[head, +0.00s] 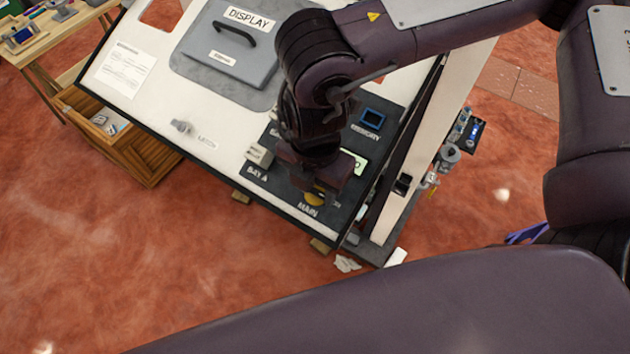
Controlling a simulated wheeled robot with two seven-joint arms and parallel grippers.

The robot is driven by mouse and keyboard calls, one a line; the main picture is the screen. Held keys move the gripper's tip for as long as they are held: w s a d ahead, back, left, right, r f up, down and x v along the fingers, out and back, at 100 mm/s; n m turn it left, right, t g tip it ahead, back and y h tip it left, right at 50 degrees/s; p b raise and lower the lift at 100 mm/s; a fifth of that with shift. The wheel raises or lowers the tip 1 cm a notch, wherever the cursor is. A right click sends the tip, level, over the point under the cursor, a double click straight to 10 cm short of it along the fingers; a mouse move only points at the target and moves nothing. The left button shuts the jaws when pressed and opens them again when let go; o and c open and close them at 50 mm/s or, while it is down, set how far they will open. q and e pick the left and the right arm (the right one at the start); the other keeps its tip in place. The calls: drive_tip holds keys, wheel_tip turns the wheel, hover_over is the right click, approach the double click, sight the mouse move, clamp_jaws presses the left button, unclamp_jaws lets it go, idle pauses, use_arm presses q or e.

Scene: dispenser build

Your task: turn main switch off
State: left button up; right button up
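The main switch (315,200) shows as a yellow part beside the MAIN label (307,211), near the lower edge of the dark control panel. My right gripper (322,185) is directly over it and covers most of it. I cannot tell whether the gripper touches the switch, and the switch's setting is hidden. The fingers are hidden by the wrist, so open or shut does not show. My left gripper is not in view.
On the panel are a BAY A switch (259,154), a blue-framed part (372,118) and a pale green display (354,162). A grey DISPLAY cover (225,50) with a black handle lies on the white board. A wooden drawer (125,140) stands open at left.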

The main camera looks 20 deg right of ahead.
drive_tip(key=c, duration=0.4)
drive_tip(key=shift+n, duration=0.3)
drive_tip(key=shift+w+a+n+g+h, duration=0.1)
drive_tip(key=shift+n+g+h, duration=0.25)
drive_tip(key=shift+n, duration=0.55)
drive_tip(key=n+h, duration=0.1)
drive_tip(key=n, duration=0.2)
drive_tip(key=shift+w+a+g, duration=0.1)
drive_tip(key=shift+g, duration=0.25)
drive_tip(key=n+h, duration=0.1)
drive_tip(key=n, duration=0.1)
drive_tip(key=shift+n, duration=0.4)
drive_tip(key=n+h, duration=0.1)
drive_tip(key=n, duration=0.1)
drive_tip(key=n+h, duration=0.1)
drive_tip(key=n, duration=0.1)
drive_tip(key=shift+a, duration=0.2)
drive_tip(key=shift+a+n+h, duration=0.1)
drive_tip(key=shift+n+h, duration=0.65)
drive_tip(key=shift+n, duration=1.65)
drive_tip(key=shift+f, duration=0.1)
